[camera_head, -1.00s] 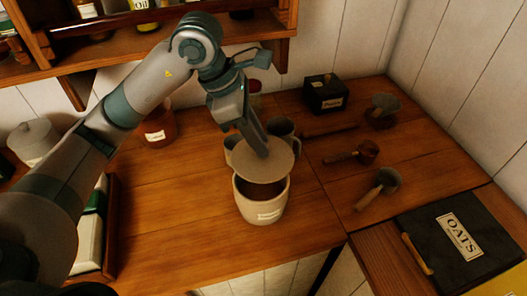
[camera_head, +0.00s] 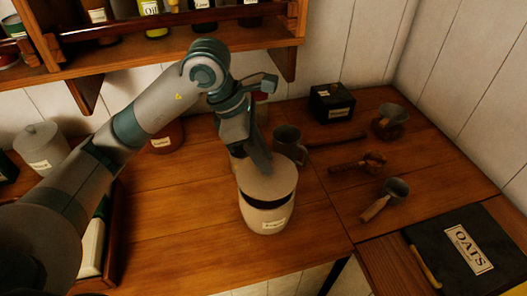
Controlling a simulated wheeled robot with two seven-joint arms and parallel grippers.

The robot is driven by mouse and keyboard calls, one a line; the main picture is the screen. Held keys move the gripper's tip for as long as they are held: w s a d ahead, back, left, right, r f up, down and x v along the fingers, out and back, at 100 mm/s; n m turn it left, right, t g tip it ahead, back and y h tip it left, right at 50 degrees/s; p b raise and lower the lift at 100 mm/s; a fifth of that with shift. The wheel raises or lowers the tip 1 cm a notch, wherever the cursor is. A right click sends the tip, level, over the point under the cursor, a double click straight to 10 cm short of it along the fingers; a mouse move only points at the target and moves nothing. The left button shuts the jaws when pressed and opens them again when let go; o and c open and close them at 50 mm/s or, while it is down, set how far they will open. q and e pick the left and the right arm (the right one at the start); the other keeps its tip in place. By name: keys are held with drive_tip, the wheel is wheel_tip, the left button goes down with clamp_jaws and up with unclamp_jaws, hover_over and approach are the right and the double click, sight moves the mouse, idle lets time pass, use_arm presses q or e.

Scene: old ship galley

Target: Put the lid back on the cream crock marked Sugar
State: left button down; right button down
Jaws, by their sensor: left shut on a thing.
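The cream crock (camera_head: 262,218) stands on the wooden counter near the middle of the view, with a small pale label too blurred to read surely. My left gripper (camera_head: 263,165) is shut on the round beige lid (camera_head: 270,183) from above. The lid is over the crock's mouth and covers most of it. A dark gap shows between the lid's front edge and the crock's front rim. The back of the rim is hidden by the lid, so I cannot tell if they touch there. My right gripper is not in view.
Several scoops, such as the front one (camera_head: 378,206), lie to the right. A black box (camera_head: 332,103) stands at the back. A dark OATS package (camera_head: 440,232) lies at the lower right. The counter front left of the crock is clear.

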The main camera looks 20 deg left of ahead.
use_arm(q)
drive_tip(key=shift+f, duration=0.5)
drive_tip(key=shift+f+b, duration=1.05)
drive_tip(key=shift+b, duration=0.25)
drive_tip(key=shift+b, duration=0.4)
drive_tip(key=shift+b, duration=0.4)
idle(0.9)
drive_tip(key=shift+f+b, duration=0.15)
drive_tip(key=shift+b, duration=0.75)
idle(1.0)
idle(0.3)
drive_tip(key=c, duration=1)
unclamp_jaws()
drive_tip(key=shift+r, duration=0.2)
drive_tip(key=shift+r+p, duration=1.5)
drive_tip(key=shift+r, duration=1.85)
